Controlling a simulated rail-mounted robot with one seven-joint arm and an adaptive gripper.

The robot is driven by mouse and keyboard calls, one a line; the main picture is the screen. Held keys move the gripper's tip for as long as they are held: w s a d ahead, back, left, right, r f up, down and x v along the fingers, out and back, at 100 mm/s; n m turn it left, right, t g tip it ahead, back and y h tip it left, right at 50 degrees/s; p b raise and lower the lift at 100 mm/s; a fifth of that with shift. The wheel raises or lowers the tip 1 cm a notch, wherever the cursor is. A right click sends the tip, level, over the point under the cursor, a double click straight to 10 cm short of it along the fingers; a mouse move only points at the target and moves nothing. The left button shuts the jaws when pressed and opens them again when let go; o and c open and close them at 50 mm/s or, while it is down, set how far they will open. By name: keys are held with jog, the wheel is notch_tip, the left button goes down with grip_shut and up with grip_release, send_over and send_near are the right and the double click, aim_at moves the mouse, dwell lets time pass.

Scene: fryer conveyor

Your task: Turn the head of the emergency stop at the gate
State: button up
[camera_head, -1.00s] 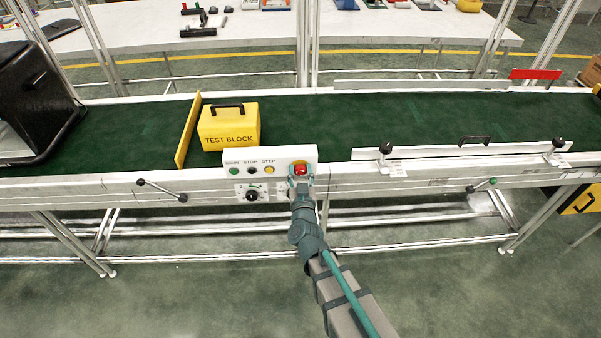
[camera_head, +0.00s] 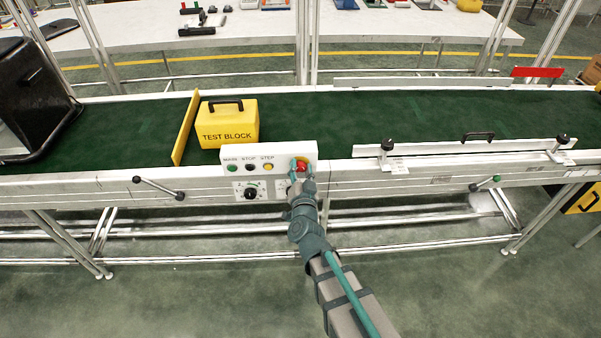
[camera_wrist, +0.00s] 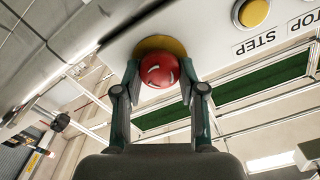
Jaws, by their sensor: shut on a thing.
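The emergency stop's red mushroom head (camera_head: 301,166) is at the right end of the white control panel (camera_head: 240,161) on the conveyor's near side. In the wrist view the red head (camera_wrist: 159,71) stands out from a yellow round base (camera_wrist: 158,44), with pale curved marks on its face. My gripper (camera_head: 301,173) is at the head from the near side. In the wrist view its two fingers (camera_wrist: 160,76) stand on either side of the head and are shut on it. The finger pads' exact contact is partly hidden.
The panel carries a yellow STEP button (camera_wrist: 253,11), with green and black buttons and a black rotary knob (camera_head: 250,193) nearby. A yellow TEST BLOCK (camera_head: 227,124) stands on the green belt (camera_head: 400,115) beside a yellow plate (camera_head: 185,128). A lever (camera_head: 160,188) sticks out left.

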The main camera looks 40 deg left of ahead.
jog(key=shift+m+b, duration=0.45)
jog(key=shift+m, duration=0.55)
jog(key=o, duration=1.1)
jog(key=shift+o, duration=0.2)
jog(key=shift+s+d, duration=0.1)
jog(key=v, duration=0.7)
jog(key=shift+d, duration=0.1)
